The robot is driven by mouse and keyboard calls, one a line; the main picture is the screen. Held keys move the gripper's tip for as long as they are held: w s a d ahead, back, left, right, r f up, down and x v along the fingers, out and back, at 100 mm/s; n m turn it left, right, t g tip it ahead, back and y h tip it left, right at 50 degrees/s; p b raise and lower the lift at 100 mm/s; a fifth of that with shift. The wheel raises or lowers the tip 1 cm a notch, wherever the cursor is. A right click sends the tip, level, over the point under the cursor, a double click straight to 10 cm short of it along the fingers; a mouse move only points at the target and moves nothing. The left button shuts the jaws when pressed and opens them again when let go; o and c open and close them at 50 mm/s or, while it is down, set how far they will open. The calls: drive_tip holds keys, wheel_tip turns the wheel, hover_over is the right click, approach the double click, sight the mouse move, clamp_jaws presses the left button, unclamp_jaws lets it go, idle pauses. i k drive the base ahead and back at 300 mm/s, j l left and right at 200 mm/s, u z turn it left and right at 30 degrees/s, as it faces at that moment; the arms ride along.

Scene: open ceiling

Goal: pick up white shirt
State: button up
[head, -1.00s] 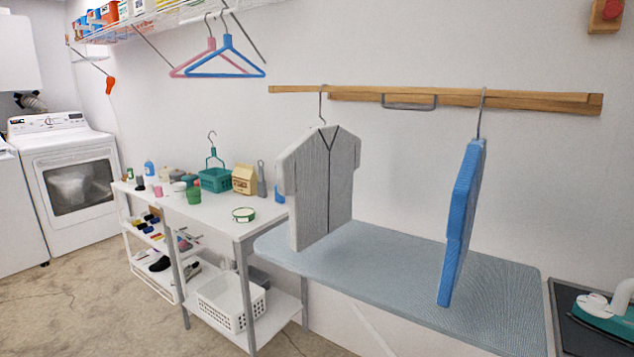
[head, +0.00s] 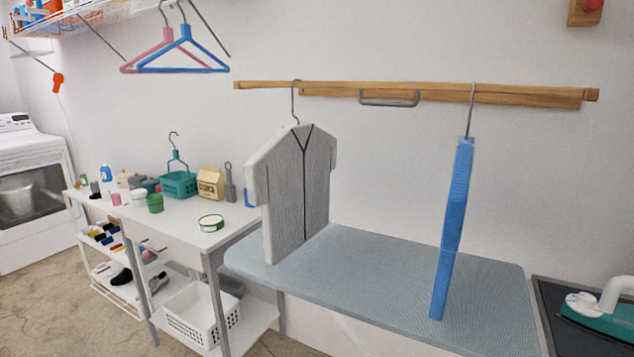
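The white shirt (head: 290,190) hangs by a hook from the wooden rail on the wall. It looks light grey-white with a dark line down its front and a dark V collar. It is turned at an angle, and its lower edge is just above or at the ironing board; I cannot tell if they touch. My gripper is not in the head view.
A blue garment (head: 452,225) hangs edge-on to the right, over the ironing board (head: 370,275). The wooden rail (head: 450,92) has a grey handle. A white table (head: 190,222) with small items stands left. An iron (head: 600,310) sits at far right. Coloured hangers (head: 180,58) hang upper left.

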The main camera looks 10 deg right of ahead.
sight(288, 176)
drive_tip(key=i+j+z, duration=0.4)
drive_tip(key=j+z, duration=0.2)
drive_tip(key=j, duration=0.2)
drive_tip(key=i+j+z, duration=0.15)
drive_tip(key=j+z, duration=0.15)
drive_tip(key=j, duration=0.2)
drive_tip(key=i+j+z, duration=0.1)
drive_tip(key=j+z, duration=0.2)
drive_tip(key=j, duration=0.2)
drive_tip(key=j+z, duration=0.3)
drive_tip(key=j, duration=0.2)
